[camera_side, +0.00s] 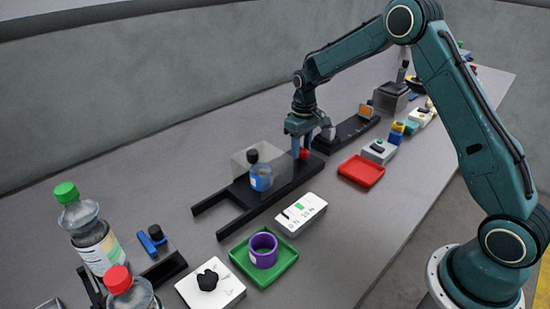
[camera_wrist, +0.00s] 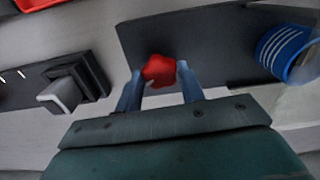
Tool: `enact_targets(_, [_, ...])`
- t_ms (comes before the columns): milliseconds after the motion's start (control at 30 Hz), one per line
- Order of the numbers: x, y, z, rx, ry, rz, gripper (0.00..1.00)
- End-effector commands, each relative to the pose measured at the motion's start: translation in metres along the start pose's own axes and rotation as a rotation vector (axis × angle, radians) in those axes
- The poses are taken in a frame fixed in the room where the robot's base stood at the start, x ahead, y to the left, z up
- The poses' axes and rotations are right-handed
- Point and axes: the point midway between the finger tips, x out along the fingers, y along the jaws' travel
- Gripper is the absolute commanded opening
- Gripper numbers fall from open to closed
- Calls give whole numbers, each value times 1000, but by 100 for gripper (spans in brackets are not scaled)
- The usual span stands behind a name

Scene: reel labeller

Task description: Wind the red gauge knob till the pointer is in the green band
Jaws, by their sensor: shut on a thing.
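The red knob (camera_side: 304,154) stands at the far right end of the black base of the labeller (camera_side: 240,195). My gripper (camera_side: 301,148) points down over it. In the wrist view the knob (camera_wrist: 159,70) is between the two blue-grey fingertips (camera_wrist: 160,84), and my gripper is shut on it. The white gauge (camera_side: 300,214) lies in front of the base. It has a green band (camera_side: 299,206) near its middle. A small dark mark, seemingly the pointer, is left of the band and apart from it.
A red tray (camera_side: 361,171) lies to the right. A green tray (camera_side: 264,264) with a purple ring is in front. Bottles (camera_side: 92,235) stand at left.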

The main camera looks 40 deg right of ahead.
Motion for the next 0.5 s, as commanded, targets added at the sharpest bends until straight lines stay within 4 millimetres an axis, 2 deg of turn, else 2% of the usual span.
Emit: enact_targets(500, [-1, 0, 0, 491, 2, 0, 16])
